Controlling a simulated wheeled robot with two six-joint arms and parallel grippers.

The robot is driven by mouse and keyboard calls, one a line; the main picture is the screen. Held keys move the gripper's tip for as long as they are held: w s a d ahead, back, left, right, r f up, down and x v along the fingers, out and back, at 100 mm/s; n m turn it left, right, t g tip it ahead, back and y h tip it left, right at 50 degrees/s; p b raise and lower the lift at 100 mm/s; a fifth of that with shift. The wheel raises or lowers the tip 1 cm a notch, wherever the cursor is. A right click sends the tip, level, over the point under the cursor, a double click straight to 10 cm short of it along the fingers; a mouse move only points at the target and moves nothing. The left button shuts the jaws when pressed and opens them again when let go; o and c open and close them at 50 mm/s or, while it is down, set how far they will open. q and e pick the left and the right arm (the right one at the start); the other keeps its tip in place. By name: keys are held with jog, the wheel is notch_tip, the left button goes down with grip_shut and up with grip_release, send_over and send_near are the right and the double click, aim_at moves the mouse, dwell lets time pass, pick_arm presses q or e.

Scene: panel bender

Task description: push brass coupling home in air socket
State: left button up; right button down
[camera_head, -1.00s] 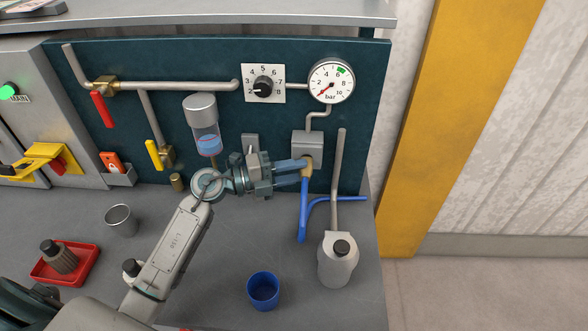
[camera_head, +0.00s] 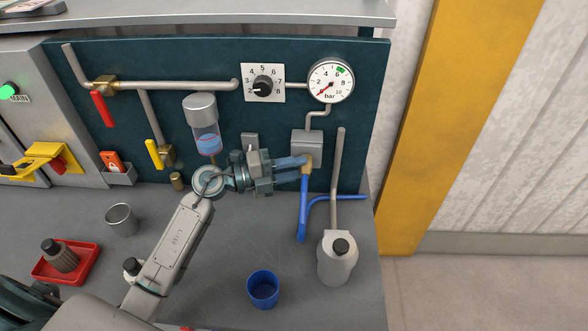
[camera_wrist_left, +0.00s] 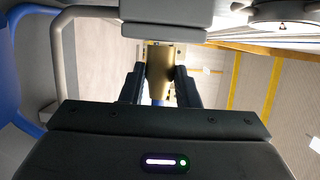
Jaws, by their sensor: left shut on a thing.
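The brass coupling (camera_head: 306,168) sits at the end of the blue hose (camera_head: 303,210), just under the grey air socket block (camera_head: 307,145) on the teal panel. My left gripper (camera_head: 305,163) is shut on the brass coupling, reaching in from the left. In the left wrist view the brass coupling (camera_wrist_left: 160,68) is between the two dark fingers, its end close to the grey block (camera_wrist_left: 165,28). How deep it sits in the socket I cannot tell. My right gripper is not in view.
A pressure gauge (camera_head: 331,82) and a dial (camera_head: 264,87) are above. A grey oil can (camera_head: 337,262) with an upright spout, a blue cup (camera_head: 263,290) and a metal cup (camera_head: 121,219) stand on the bench. A red tray (camera_head: 66,264) is at left.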

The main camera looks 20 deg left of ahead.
pick_arm(q)
jog(key=shift+w, duration=0.25)
jog(key=o, duration=1)
